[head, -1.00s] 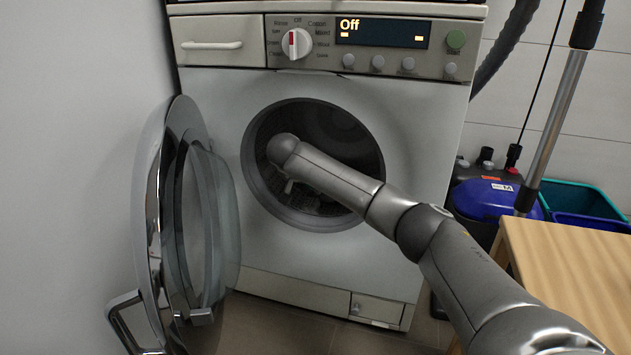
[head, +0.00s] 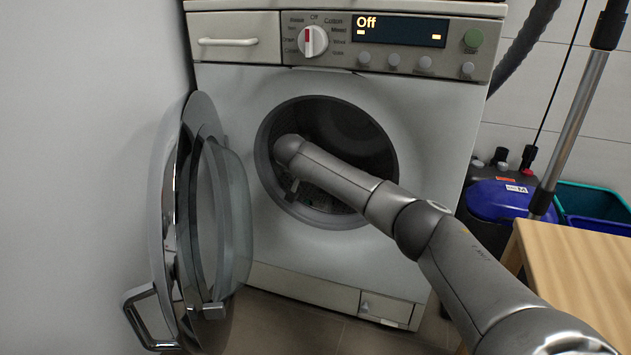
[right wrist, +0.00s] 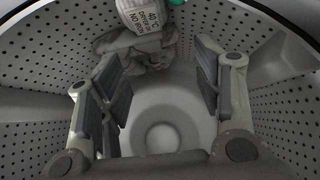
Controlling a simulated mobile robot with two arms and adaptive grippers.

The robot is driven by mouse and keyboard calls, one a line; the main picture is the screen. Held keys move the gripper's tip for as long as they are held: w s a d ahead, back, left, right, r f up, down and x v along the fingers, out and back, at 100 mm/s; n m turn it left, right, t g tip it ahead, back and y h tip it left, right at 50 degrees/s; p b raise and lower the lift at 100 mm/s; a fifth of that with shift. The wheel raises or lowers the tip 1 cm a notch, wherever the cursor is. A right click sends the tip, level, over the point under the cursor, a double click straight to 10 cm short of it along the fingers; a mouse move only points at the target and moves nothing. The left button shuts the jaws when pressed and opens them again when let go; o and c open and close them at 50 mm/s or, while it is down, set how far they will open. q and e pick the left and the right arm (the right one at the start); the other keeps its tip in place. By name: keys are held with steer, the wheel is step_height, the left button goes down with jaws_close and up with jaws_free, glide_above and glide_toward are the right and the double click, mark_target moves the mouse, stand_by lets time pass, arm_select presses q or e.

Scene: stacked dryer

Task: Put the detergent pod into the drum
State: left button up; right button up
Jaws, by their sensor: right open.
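The drum (head: 350,140) is inside the open front-loading machine. My right arm reaches through its round opening. In the head view only a small part of the right gripper (head: 293,190) shows below the wrist. In the right wrist view the right gripper (right wrist: 160,62) is open, its fingers wide apart inside the perforated drum (right wrist: 35,115). A grey cloth (right wrist: 148,48) with a printed white label (right wrist: 146,14) lies beyond the fingers. A sliver of something green (right wrist: 176,2) shows at the top edge; I cannot tell whether it is the detergent pod. No pod is clearly visible. My left gripper is out of view.
The round door (head: 235,215) stands swung open to the left, near the wall. At right are a wooden table (head: 580,275), a blue-lidded vacuum (head: 497,200) with a metal tube (head: 570,125), and teal and blue bins (head: 595,203).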

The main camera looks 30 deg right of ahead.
steer(key=v, duration=1.2)
